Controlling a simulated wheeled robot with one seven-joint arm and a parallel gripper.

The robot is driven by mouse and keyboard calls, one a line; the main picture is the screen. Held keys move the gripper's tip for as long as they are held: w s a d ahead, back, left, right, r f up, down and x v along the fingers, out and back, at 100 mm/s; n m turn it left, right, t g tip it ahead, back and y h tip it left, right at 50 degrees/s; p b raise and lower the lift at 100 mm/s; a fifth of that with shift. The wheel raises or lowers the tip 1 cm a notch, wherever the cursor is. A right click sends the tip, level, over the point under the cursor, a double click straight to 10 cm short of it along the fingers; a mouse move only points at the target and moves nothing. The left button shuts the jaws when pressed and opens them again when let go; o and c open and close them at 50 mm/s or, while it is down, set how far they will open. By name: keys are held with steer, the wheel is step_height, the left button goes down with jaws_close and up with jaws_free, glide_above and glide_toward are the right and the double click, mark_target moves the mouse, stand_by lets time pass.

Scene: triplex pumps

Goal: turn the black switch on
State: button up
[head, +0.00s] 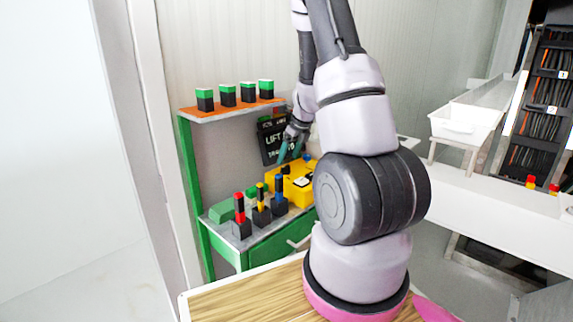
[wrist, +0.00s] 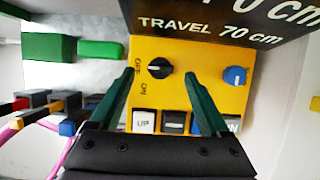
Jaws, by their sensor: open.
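The black switch (wrist: 159,68) is a round knob with a white pointer mark on a yellow control box (wrist: 205,60). In the wrist view, "OFF" and "ON" labels stand at its left, and the pointer mark lies roughly sideways. My gripper (wrist: 160,82) is open, its two green fingers on either side of the knob in the picture. I cannot tell how far the fingertips are above the box. In the head view, my gripper (head: 289,150) is over the yellow box (head: 300,190), and the switch is hard to make out there.
A blue knob (wrist: 235,76) sits right of the fingers, with push buttons (wrist: 144,121) below. A black "TRAVEL 70 cm" sign (wrist: 225,20) stands close behind. Red, yellow and blue levers (head: 261,200) stand beside the box on the green bench. Black-and-green blocks (head: 227,95) line the upper shelf.

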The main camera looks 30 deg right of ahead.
mark_target(286, 166)
steer(key=shift+x, duration=2)
steer(key=shift+s+d, duration=0.1)
steer(key=shift+s, duration=0.05)
jaws_close()
steer(key=n, duration=0.2)
steer(key=n+g+y, duration=0.1)
steer(key=n, duration=0.1)
steer(key=n+y, duration=0.1)
steer(key=n, duration=0.1)
steer(key=shift+d+n+g, duration=0.25)
steer(key=shift+n+g, duration=0.05)
steer(key=shift+g, duration=0.1)
steer(key=n, duration=0.2)
steer(key=n+g, duration=0.1)
steer(key=n, duration=0.2)
steer(key=shift+w+g+y, duration=0.2)
steer(key=shift+g+y, duration=0.1)
steer(key=shift+y, duration=0.1)
steer(key=shift+n, duration=0.3)
